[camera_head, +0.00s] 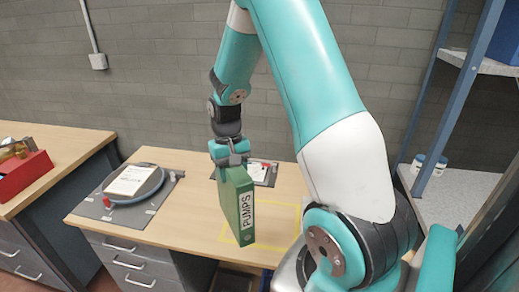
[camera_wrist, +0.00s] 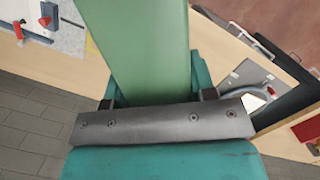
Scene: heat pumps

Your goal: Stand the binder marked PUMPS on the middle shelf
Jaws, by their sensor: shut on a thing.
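The green binder (camera_head: 238,208) marked PUMPS hangs upright from my gripper (camera_head: 232,160), over the wooden workbench (camera_head: 190,180). Its white label faces to the right and front. My gripper is shut on its upper edge. In the wrist view the binder (camera_wrist: 145,45) rises between the two fingers of my gripper (camera_wrist: 155,95). A shelf rack stands at the right, with a grey shelf (camera_head: 455,195) and a higher shelf (camera_head: 480,62) showing; I cannot tell which is the middle one.
A yellow outline (camera_head: 285,203) is marked on the bench. A round grey device with a paper (camera_head: 132,182) sits at the bench's left. A clipboard (camera_head: 262,172) lies behind the binder. White jars (camera_head: 440,165) stand on the grey shelf. A red box (camera_head: 22,178) is on the left bench.

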